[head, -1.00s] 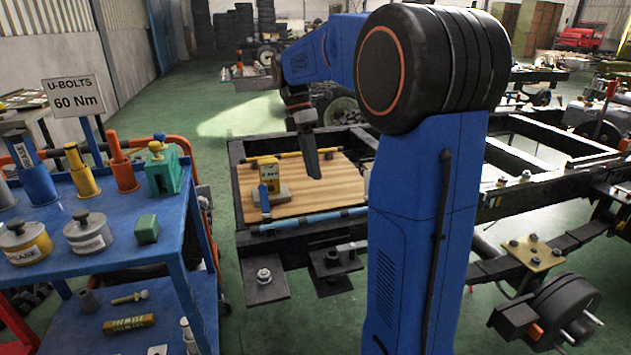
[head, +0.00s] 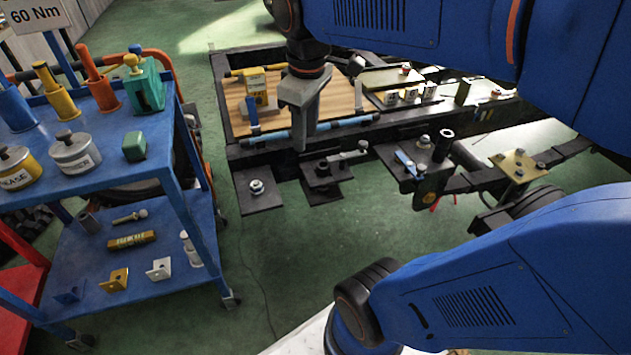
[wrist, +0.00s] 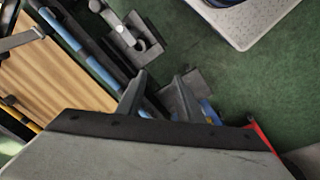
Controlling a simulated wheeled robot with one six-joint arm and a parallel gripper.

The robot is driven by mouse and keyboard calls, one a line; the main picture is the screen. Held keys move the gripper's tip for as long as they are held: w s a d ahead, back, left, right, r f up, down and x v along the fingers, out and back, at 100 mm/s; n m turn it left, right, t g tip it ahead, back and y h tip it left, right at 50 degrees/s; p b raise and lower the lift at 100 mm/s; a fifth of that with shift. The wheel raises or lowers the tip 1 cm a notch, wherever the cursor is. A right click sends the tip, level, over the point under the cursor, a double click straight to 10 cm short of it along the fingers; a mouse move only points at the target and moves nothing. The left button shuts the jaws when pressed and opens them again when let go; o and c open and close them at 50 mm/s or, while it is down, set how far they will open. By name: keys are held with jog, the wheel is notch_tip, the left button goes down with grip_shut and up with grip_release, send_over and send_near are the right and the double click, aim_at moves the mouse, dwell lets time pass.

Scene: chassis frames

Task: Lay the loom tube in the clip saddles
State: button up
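A long light-blue tube (head: 345,124) with darker bands lies along the near rail of the black chassis frame, beside a wooden board. I take it for the loom tube, though a yellow tube (head: 245,72) with dark parts lies along the board's far side. The blue tube also shows in the wrist view (wrist: 88,60), running toward my fingers. The clip saddles are too small to make out. My gripper (head: 300,145) points down in front of the blue tube in the head view. In the wrist view its fingers (wrist: 160,76) stand apart with nothing between them.
The wooden board (head: 290,92) holds a yellow device (head: 256,88) and a small blue upright item (head: 252,115). Metal brackets (head: 325,175) stick out from the near rail. A blue trolley (head: 130,185) with canisters stands at left. Green floor lies between.

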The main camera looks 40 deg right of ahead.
jog(key=s+a+f+m+t, duration=0.3)
jog(key=s+f+m, duration=0.2)
jog(key=s+f, duration=0.2)
jog(key=shift+s+m+y, duration=0.3)
jog(key=shift+s, duration=0.3)
jog(key=shift+a, duration=0.1)
jog(key=shift+c, duration=0.5)
